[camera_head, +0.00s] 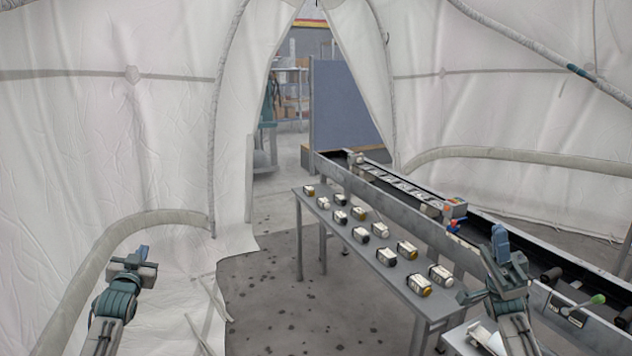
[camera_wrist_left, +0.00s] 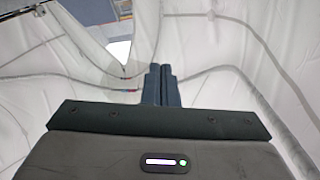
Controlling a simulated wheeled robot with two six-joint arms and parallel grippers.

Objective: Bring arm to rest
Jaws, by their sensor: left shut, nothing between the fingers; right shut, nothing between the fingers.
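My left gripper (camera_head: 143,253) is at the lower left of the head view, over the tent floor and well apart from the table. It is shut and empty; its two dark fingers lie together in the left wrist view (camera_wrist_left: 162,84), with only white tent cloth and the tent opening beyond. My right gripper (camera_head: 500,236) is at the lower right of the head view, raised by the near end of the table and the conveyor. It is shut, and I see nothing held in it.
A grey table (camera_head: 345,238) carries several small white, black and yellow items in two rows. A green-knobbed lever (camera_head: 598,299) stands at right. The floor (camera_head: 275,290) left of the table is clear.

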